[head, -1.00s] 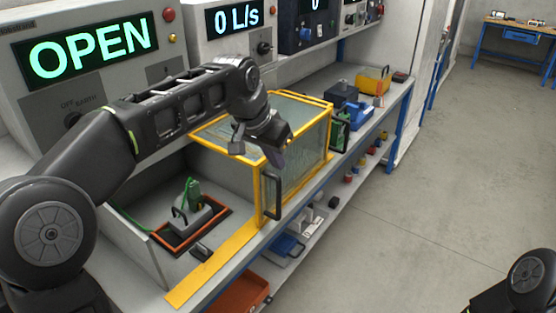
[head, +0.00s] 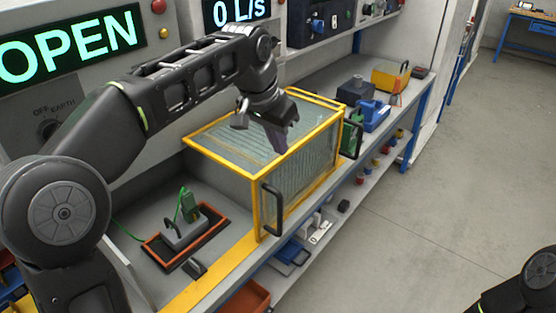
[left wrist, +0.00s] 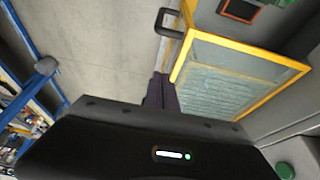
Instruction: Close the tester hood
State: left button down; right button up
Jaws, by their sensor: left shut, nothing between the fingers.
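The tester hood (head: 310,165) is a clear box with a yellow frame and a black handle (head: 270,211) on its near face. It stands on the bench to the right of the orange-rimmed tray (head: 150,244), which is uncovered. The tester display (head: 70,47) reads OPEN. My left gripper (head: 279,143) is shut and empty, pointing down over the hood's top. In the left wrist view its dark fingers (left wrist: 162,92) appear beside the yellow frame (left wrist: 262,54); I cannot tell whether they touch. The right gripper is out of view; only part of that arm shows at lower right.
A grey block with a green plug (head: 188,222) sits in the tray. Right of the hood are a green item (head: 352,135), a blue device (head: 372,115) and a yellow box (head: 391,77). A lower shelf holds small parts. The floor (head: 430,190) at right is clear.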

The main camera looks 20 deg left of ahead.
aim_at(277, 159)
pick_arm(q)
notch_tip(277, 159, down, 10)
jog(key=p, duration=0.1)
jog(key=shift+s+r, duration=0.15)
jog(key=shift+s, duration=0.2)
jog(key=shift+s+a, duration=0.1)
jog(key=shift+a, duration=0.05)
dwell(0.4)
